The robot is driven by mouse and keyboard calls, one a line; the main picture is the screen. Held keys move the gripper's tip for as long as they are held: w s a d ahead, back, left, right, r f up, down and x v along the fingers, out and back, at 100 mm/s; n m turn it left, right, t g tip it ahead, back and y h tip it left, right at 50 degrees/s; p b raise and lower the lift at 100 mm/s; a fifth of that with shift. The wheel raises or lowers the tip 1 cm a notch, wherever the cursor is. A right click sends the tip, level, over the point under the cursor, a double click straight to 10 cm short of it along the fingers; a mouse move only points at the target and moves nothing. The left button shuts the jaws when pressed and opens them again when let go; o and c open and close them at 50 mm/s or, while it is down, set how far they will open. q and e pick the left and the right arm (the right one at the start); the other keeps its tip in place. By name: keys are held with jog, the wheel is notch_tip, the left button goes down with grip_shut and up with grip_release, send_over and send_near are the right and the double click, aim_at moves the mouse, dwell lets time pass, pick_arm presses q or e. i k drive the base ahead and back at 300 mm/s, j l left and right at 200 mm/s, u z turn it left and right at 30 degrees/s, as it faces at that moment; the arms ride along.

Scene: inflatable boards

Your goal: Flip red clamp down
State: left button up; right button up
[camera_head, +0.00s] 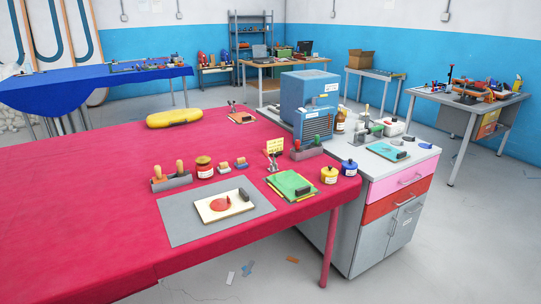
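I cannot single out a red clamp for sure. A red and orange device (474,90) sits on the grey table at the right, too small to make out its parts. On the near pink-red table, a grey holder (309,154) carries a red-topped handle (297,145) beside a dark green one. A small clipboard (242,118) with dark clips at its edge lies near the back edge of this table. Neither of my grippers is in view.
The pink-red table (110,190) fills the foreground, its left part bare. A yellow case (174,118) lies on it, and a grey mat (181,230) holds a board with a red patch. A drawer cabinet (400,187) adjoins at right, carrying a blue machine (296,90). Floor is open at right.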

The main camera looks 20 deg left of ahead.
aim_at(266, 154)
jog(key=i+u, duration=0.25)
jog(key=i, duration=0.55)
jog(key=i+l+u, duration=0.2)
jog(key=i, duration=0.55)
